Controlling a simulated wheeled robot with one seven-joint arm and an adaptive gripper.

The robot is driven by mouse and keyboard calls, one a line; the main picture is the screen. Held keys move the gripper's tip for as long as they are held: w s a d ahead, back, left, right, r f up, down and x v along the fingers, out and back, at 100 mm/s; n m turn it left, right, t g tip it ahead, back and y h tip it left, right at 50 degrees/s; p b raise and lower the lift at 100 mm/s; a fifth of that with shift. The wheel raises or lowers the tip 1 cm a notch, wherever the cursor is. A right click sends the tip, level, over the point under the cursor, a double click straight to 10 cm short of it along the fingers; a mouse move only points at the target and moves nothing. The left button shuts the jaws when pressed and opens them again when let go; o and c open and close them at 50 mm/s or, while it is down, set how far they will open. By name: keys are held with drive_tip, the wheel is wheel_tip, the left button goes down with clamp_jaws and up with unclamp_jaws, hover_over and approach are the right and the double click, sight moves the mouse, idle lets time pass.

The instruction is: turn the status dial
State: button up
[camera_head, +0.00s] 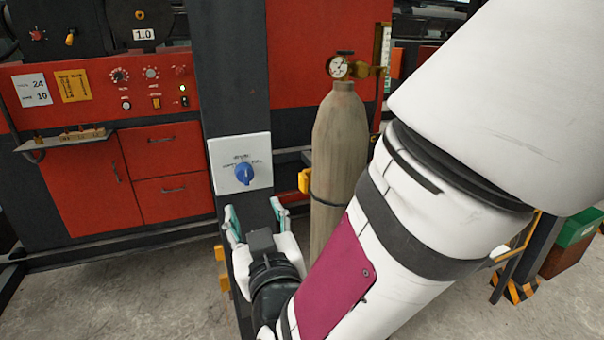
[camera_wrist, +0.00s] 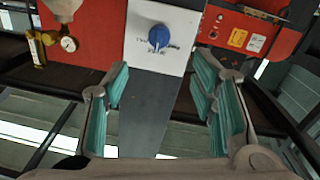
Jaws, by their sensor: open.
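The status dial (camera_head: 244,174) is a blue knob on a white square plate (camera_head: 226,153), fixed to a dark upright post. The plate has small dark lettering around the knob. In the wrist view the blue dial (camera_wrist: 158,37) shows at the top centre, beyond the fingertips. My gripper (camera_head: 254,216) is just below the plate in the head view, its teal-padded fingers apart. In the wrist view my gripper (camera_wrist: 160,82) is wide open and empty, with the dark post between its fingers. It does not touch the dial.
A tan gas cylinder (camera_head: 339,150) with a gauge (camera_head: 339,67) stands right of the post. A red machine panel (camera_head: 100,85) with knobs and drawers is at left, with a small shelf (camera_head: 75,138) jutting out. A yellow block (camera_head: 304,181) sits between plate and cylinder.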

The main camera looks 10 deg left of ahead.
sight(246, 179)
drive_tip(key=x, duration=1.3)
drive_tip(key=shift+w+a, duration=0.1)
drive_tip(key=shift+w, duration=0.15)
drive_tip(key=c, duration=1.1)
